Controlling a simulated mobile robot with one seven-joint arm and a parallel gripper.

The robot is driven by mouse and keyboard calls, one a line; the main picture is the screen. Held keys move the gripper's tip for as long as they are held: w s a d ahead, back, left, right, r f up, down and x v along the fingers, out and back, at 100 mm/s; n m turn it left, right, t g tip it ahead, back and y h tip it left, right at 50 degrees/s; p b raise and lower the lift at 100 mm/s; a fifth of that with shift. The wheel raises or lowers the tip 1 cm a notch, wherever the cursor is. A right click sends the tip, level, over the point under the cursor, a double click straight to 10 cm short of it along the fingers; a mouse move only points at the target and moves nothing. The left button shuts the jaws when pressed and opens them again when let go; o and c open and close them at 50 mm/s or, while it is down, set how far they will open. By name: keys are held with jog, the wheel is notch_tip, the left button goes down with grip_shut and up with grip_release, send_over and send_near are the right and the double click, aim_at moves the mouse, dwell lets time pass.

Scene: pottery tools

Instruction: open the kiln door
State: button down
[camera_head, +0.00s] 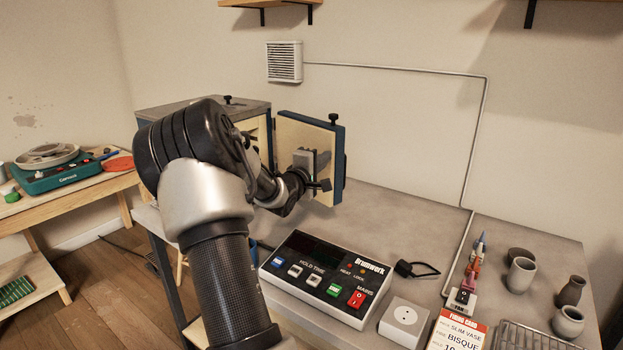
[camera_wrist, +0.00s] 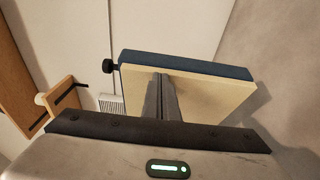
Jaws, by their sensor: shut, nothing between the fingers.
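The kiln (camera_head: 252,106) stands at the back left of the workbench, mostly hidden behind my arm. Its door (camera_head: 296,130) is swung open to the right, with the cream inner face showing and a blue edge and black knobs. In the wrist view the door (camera_wrist: 215,93) fills the middle, with a black knob at its left corner. My gripper (camera_head: 313,163) is at the inner face of the door. In the wrist view its fingers (camera_wrist: 160,88) are together, with nothing between them, in front of the cream face. I cannot tell whether they touch it.
A control box (camera_head: 325,278) with coloured buttons sits on the bench in front of the door. A white socket box (camera_head: 403,322), a firing card (camera_head: 457,333) and several small pots (camera_head: 521,275) lie to the right.

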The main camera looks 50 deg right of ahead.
aim_at(335, 154)
jog(key=shift+s+d+b, duration=0.2)
jog(key=shift+d+b, duration=0.3)
jog(key=shift+d, duration=0.35)
jog(key=shift+s+d+b, duration=0.2)
jog(key=shift+d+b, duration=0.3)
jog(key=shift+d, duration=0.35)
